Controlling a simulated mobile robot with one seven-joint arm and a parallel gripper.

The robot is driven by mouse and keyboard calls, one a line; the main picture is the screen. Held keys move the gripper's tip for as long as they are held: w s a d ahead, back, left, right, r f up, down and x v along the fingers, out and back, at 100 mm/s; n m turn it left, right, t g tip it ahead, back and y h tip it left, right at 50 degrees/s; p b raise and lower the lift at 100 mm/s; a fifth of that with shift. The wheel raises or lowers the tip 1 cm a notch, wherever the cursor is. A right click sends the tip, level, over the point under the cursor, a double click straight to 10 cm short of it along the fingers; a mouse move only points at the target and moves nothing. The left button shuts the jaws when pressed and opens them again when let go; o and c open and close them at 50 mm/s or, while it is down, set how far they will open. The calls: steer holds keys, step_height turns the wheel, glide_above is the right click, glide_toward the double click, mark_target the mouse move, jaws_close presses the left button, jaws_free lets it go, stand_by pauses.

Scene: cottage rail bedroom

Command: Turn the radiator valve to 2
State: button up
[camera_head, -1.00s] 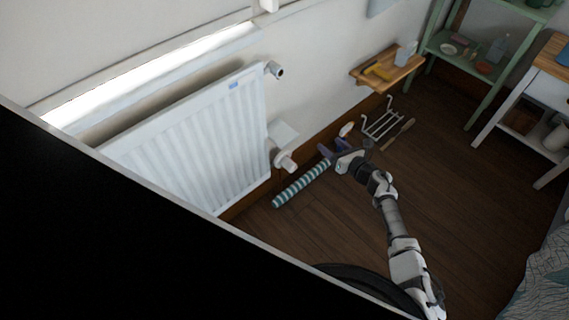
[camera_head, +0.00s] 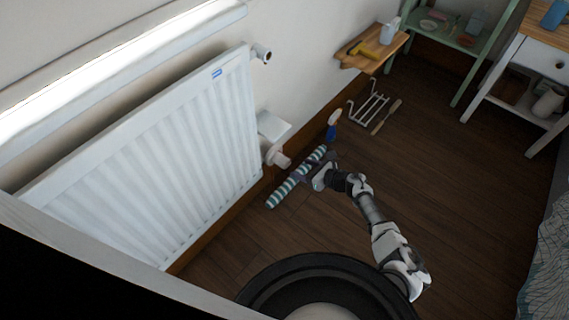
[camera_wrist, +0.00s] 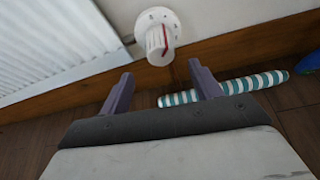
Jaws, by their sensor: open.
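The white radiator (camera_head: 175,140) hangs on the wall at the left in the head view. Its valve, a white knob (camera_head: 278,158), sticks out at the lower right corner of the radiator. In the wrist view the valve knob (camera_wrist: 159,42) shows a red pointer line and a round dial behind it with small marks too blurred to read. My gripper (camera_wrist: 160,80) is open and empty, its two purple fingers pointing toward the valve, with the knob ahead and between them, apart from both. In the head view my gripper (camera_head: 312,176) is low, right of the valve.
A teal-and-white striped roll (camera_wrist: 225,88) lies on the floor by the skirting, partly behind my right finger. A blue-and-white object (camera_head: 332,126), a wire rack (camera_head: 368,103) and a stick (camera_head: 386,117) are further right. A wooden wall shelf (camera_head: 375,52) juts out above. Floor at the right is clear.

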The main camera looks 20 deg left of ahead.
steer(key=b+x, duration=0.2)
steer(key=x, duration=0.7)
steer(key=shift+w+a+b, duration=0.1)
steer(key=shift+a+b, duration=0.05)
steer(key=shift+b, duration=0.15)
steer(key=shift+c, duration=0.3)
steer(key=c, duration=0.9)
